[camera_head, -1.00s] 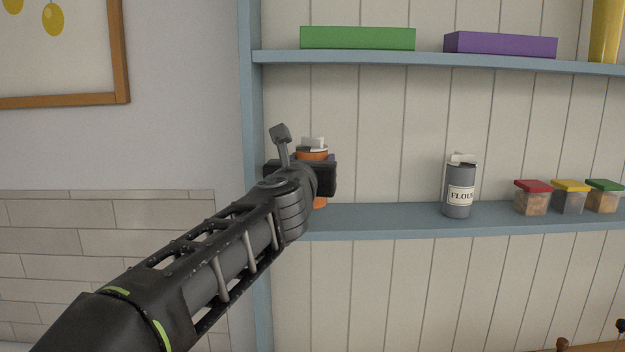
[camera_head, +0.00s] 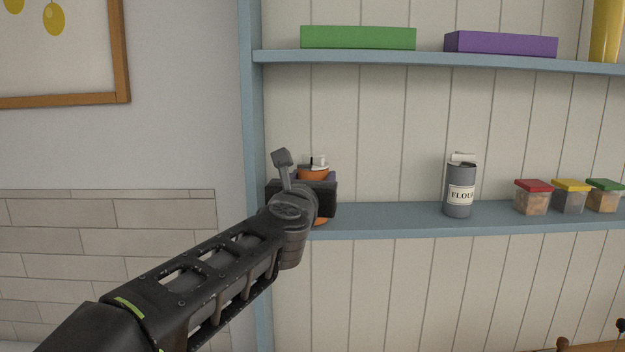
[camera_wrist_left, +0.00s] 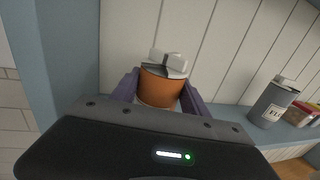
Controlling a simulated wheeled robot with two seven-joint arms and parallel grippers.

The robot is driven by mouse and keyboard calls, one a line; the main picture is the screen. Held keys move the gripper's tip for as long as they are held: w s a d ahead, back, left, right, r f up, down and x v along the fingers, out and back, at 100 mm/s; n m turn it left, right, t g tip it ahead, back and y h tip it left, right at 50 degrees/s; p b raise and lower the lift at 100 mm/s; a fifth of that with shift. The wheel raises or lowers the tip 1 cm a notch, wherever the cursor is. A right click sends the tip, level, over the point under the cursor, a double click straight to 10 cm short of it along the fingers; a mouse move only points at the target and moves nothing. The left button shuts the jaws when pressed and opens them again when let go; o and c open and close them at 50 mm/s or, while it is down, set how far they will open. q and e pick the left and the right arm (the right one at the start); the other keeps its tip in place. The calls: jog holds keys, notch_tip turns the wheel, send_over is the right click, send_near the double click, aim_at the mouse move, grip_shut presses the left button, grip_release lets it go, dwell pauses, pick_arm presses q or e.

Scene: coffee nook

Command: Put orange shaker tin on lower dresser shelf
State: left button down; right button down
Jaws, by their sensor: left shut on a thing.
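The orange shaker tin (camera_head: 314,173) has a pale lid and is upright at the left end of the lower dresser shelf (camera_head: 390,218). My left gripper (camera_head: 312,183) is shut on it, and the gripper and wrist hide most of its body in the head view. In the left wrist view the orange shaker tin (camera_wrist_left: 161,84) sits between the two purple fingers. The tin's base is at about shelf level; I cannot tell whether it touches the shelf. My right gripper is not in view.
A grey flour tin (camera_head: 460,188) and several small lidded jars (camera_head: 533,198) stand to the right on this shelf. The upper shelf (camera_head: 430,59) holds a green box (camera_head: 358,38) and a purple box (camera_head: 500,44). The dresser's left post (camera_head: 250,150) is close by. Shelf between tins is clear.

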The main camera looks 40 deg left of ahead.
pick_arm(q)
jog(key=c, duration=1)
grip_release()
jog(key=shift+f, duration=0.2)
jog(key=o, duration=0.4)
jog(key=shift+r, duration=0.1)
jog(key=shift+o, duration=0.2)
jog(key=shift+r, duration=0.1)
jog(key=v, duration=1.2)
